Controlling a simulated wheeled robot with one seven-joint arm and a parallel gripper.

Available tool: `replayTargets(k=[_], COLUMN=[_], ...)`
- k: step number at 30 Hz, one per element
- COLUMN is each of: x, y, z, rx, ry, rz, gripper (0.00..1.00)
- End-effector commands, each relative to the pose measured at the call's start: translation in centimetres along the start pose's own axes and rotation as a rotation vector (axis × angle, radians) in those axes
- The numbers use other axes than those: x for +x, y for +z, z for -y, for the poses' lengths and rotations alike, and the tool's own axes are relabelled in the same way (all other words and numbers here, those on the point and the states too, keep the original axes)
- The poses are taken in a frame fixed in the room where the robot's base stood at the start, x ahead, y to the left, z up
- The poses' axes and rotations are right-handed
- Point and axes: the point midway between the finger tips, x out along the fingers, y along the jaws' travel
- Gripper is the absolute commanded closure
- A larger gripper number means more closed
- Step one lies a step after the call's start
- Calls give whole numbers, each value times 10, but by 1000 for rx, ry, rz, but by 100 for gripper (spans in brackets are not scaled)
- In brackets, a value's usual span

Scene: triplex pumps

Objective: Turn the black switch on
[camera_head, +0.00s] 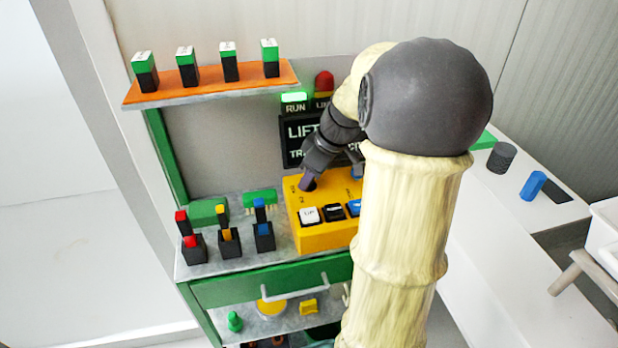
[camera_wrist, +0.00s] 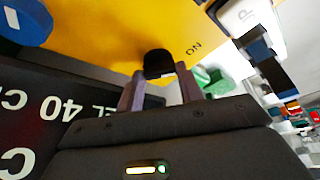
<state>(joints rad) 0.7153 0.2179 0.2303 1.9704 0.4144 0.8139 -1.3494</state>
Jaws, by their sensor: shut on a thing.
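The yellow control box (camera_head: 322,236) stands on the grey shelf of the green workstation, with white, black and blue buttons on its face. In the wrist view the black switch (camera_wrist: 158,62) sits on the yellow face (camera_wrist: 115,35), with an "ON" label to its right. My gripper (camera_wrist: 159,84) is shut on the black switch, a finger on each side of it. In the head view my gripper (camera_head: 308,182) comes down at the box's upper left. The switch is hidden there by the gripper.
A dark sign (camera_head: 298,140) and a lit green RUN lamp (camera_head: 294,97) are behind the box. Several coloured connectors stand left of it. An orange shelf (camera_head: 208,88) with several black-green blocks is above. A drawer handle (camera_head: 296,288) is below. My arm covers the box's right side.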

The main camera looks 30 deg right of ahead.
Motion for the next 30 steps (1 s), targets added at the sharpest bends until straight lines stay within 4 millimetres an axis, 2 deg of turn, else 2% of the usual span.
replayTargets(k=[9, 25, 26, 28, 29, 30], x=[0, 0, 0, 0, 0, 0], y=[-1, -1, -1, -1, -1, -1], z=[-1, -2, -2, -2, -2, -1], rx=[-151, -182, -181, -181, -180, -180], ry=[-59, -70, -70, -71, -71, -71], rz=[0, 1, 1, 1, 1, 1], gripper=[86, 86, 60, 46, 42, 42])
